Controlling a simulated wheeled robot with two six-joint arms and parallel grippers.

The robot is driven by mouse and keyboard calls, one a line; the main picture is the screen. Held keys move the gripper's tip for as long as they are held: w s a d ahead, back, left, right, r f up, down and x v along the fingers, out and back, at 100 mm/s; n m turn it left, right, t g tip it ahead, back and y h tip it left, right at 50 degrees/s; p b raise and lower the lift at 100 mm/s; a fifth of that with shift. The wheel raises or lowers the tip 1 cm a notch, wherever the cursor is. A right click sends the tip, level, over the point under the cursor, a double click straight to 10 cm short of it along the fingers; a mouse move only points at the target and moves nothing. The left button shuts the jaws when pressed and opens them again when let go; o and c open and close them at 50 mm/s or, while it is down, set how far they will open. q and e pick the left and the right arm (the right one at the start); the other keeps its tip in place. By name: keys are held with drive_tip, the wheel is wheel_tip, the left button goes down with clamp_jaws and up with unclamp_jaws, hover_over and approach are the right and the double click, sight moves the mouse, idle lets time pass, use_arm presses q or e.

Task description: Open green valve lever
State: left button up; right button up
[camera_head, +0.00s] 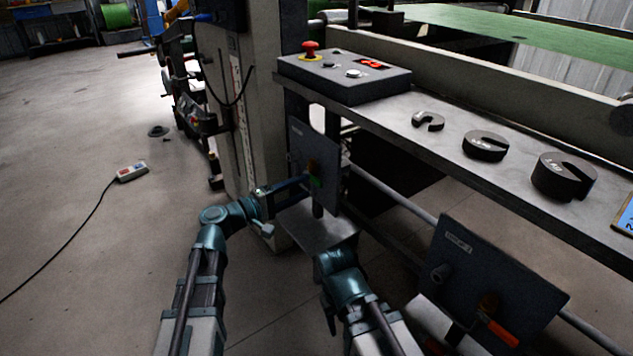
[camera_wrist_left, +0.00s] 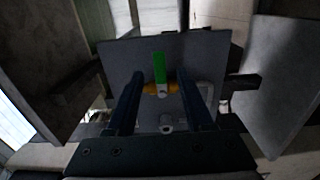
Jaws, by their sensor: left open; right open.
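The green valve lever (camera_head: 315,182) is on a dark upright panel (camera_head: 303,140) at the machine's side, partly hidden by my left gripper. In the left wrist view the lever (camera_wrist_left: 160,68) stands above a brass-coloured valve body (camera_wrist_left: 152,88). My left gripper (camera_head: 303,181) is open in front of the panel. In the wrist view its two fingers (camera_wrist_left: 160,78) stand on either side of the valve, with visible gaps to the lever. I cannot tell how far the fingertips reach past it. My right gripper (camera_head: 334,260) is low, below the left one; its fingers are hardly distinguishable.
A second dark panel (camera_head: 475,275) with an orange-red lever (camera_head: 495,326) stands at lower right. A shelf (camera_head: 450,160) above holds a control box (camera_head: 345,85) and slotted weights (camera_head: 485,146).

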sight(315, 182)
use_arm(q)
drive_tip(key=shift+x, duration=2.75)
clamp_jaws()
